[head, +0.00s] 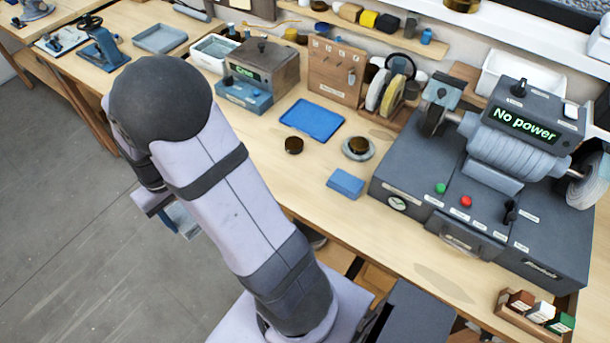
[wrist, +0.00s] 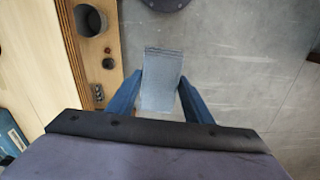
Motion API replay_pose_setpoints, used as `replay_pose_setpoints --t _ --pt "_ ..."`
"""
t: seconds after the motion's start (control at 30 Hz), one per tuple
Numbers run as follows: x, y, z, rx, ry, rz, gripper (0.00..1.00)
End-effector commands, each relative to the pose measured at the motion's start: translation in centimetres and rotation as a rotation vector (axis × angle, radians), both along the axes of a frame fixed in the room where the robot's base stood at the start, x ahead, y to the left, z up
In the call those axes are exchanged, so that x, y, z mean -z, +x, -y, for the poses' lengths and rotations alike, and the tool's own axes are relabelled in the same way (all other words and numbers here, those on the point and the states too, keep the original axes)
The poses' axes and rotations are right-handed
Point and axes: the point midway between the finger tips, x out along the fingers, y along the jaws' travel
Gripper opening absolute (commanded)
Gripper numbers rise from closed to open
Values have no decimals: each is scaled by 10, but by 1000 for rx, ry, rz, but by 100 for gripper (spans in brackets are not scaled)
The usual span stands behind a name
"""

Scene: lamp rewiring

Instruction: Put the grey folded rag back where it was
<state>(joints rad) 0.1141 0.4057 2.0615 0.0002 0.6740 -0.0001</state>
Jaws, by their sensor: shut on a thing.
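The grey folded rag (wrist: 162,70) is between the two blue fingers of my gripper (wrist: 158,97) in the wrist view. It is a flat, pale grey-blue rectangle, and the gripper is shut on it. In the head view my gripper (head: 168,208) is partly hidden behind my arm, with the rag (head: 184,222) hanging below it. The rag is held over the grey floor, off the front edge of the workbench. Bare floor shows around the rag in the wrist view.
The workbench (head: 285,175) holds a blue tray (head: 312,120), a blue block (head: 346,184), a dark round tin (head: 293,145), a round dish (head: 358,148) and a grinding machine (head: 500,160) reading "No power".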

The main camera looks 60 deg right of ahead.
Motion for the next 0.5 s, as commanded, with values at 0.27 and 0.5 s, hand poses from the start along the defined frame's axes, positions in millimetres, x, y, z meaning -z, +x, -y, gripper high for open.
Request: replay_pose_setpoints --t 0.27,0.5 --pt "13 -22 106 293 -1 3 25" --pt "11 -56 205 562 -1 4 25"
